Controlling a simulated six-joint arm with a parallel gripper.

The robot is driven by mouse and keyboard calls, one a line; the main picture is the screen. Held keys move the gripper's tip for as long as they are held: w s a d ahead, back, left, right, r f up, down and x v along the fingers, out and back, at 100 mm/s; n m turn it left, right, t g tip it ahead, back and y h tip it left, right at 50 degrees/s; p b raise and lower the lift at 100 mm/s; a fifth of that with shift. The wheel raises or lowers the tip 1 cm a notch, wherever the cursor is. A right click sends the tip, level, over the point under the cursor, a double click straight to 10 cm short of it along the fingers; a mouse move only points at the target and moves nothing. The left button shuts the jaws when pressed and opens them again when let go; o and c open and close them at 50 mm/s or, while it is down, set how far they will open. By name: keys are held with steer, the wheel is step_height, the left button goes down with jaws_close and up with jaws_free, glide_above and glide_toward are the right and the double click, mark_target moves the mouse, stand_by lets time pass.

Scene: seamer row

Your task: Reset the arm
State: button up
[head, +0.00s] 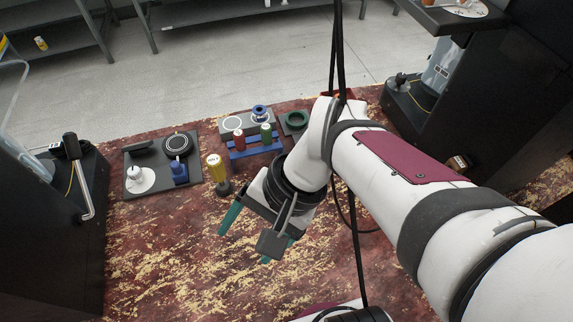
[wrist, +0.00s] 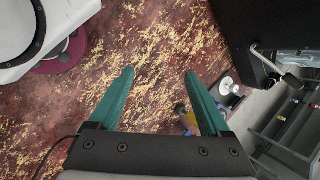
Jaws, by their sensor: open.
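My gripper (head: 258,245) hangs over the front middle of the worn red table in the head view. Its two teal fingers are apart with nothing between them. In the wrist view my gripper (wrist: 160,85) is also open, and only the red and yellow table surface (wrist: 165,45) shows between the fingertips. My white arm reaches in from the right side of the head view and hides part of the table.
A blue rack (head: 255,151) holds a red can (head: 239,139) and a green can (head: 266,134). A dark tray (head: 155,190) lies at left. Black machines (head: 50,240) flank both sides. The front left table is clear.

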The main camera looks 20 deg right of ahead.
steer(key=s+d+f+n+h, duration=0.1)
steer(key=s+d+n+h, duration=0.1)
steer(key=s+d, duration=0.3)
steer(key=shift+d+f+n+h, duration=0.2)
steer(key=shift+d+n+h, duration=0.15)
steer(key=shift+h, duration=0.55)
steer(key=shift+w, duration=0.1)
stand_by(0.8)
